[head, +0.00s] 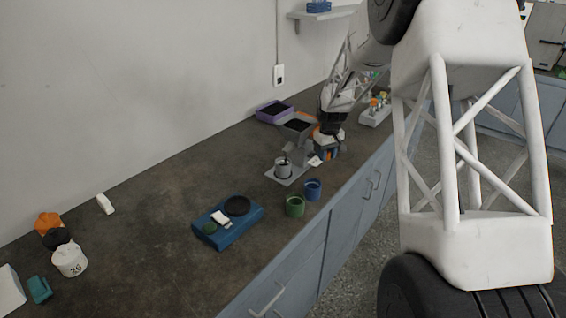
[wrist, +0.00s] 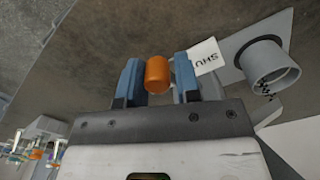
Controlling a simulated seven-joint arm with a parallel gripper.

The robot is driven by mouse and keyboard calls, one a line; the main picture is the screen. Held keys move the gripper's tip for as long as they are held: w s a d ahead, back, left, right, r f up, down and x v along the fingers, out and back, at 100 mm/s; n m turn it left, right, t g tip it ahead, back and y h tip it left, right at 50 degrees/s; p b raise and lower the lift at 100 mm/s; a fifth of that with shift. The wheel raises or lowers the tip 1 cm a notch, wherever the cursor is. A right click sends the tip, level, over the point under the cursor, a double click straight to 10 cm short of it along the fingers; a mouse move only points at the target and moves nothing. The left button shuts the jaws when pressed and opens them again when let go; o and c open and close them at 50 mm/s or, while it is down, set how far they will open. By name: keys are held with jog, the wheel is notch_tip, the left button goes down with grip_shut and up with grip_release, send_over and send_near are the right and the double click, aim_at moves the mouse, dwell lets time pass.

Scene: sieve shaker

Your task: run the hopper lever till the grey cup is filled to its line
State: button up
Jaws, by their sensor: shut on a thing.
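The grey cup (head: 283,168) stands upright on the grey base plate of the hopper (head: 298,125). In the wrist view the grey cup (wrist: 272,64) is at the upper right; its fill level and line cannot be made out. Dark specks show at its near rim. My gripper (head: 325,153) is beside the hopper, to the right of the cup. In the wrist view my gripper (wrist: 158,82) has its blue fingers on either side of the orange lever knob (wrist: 158,74) and is shut on it. A white label (wrist: 206,56) with partly hidden lettering lies beside the right finger.
A green cup (head: 295,206) and a blue cup (head: 313,190) stand near the bench's front edge. A blue tray (head: 238,231) with a black disc is nearer. A purple tray (head: 273,111) sits behind the hopper, and a white rack (head: 375,115) beyond my gripper. The bench's middle left is mostly clear.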

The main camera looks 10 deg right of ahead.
jog(key=shift+s+a, duration=0.1)
jog(key=shift+a, duration=0.05)
jog(key=shift+s+a, duration=0.3)
jog(key=shift+s, duration=0.05)
jog(key=shift+c, duration=0.5)
jog(key=shift+w+d, duration=0.15)
jog(key=shift+d, duration=0.05)
dwell(0.3)
jog(key=shift+a, duration=0.1)
dwell(1.4)
jog(key=shift+s+a, duration=0.3)
jog(key=shift+a, duration=0.25)
jog(key=shift+s+a, duration=0.3)
jog(key=shift+a, duration=0.2)
jog(key=o, duration=1.4)
